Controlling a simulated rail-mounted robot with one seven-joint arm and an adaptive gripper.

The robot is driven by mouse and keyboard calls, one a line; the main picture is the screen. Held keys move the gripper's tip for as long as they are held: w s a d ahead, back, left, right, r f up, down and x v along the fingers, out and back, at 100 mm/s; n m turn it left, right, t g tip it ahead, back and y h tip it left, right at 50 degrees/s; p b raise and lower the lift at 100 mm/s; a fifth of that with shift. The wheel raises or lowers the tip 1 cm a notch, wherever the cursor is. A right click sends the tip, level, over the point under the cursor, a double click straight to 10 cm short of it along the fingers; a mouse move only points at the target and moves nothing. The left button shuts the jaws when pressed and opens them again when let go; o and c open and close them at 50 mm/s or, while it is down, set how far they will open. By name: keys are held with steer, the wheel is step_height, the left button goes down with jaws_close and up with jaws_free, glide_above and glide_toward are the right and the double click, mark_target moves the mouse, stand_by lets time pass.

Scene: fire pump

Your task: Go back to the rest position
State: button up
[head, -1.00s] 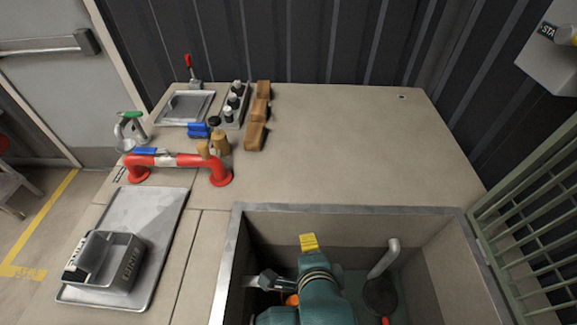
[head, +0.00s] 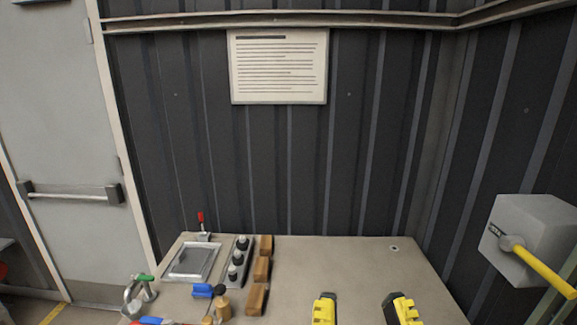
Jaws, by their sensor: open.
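My gripper (head: 363,308) shows at the bottom of the head view, right of centre. Its two yellow and black fingertips stand wide apart, with bare worktop between them in the picture. It is open and holds nothing that I can see. The rest of my gripper and arm is below the picture's edge.
A worktop (head: 345,265) holds a metal tray (head: 194,262), a block with black knobs (head: 237,262), several wooden blocks (head: 262,270) and a red-handled clamp (head: 202,226) on the left. A grey box (head: 535,235) with a yellow lever (head: 542,267) is at right.

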step_height(320, 180, up, 23)
steer(key=p, duration=2)
steer(key=shift+r, duration=0.2)
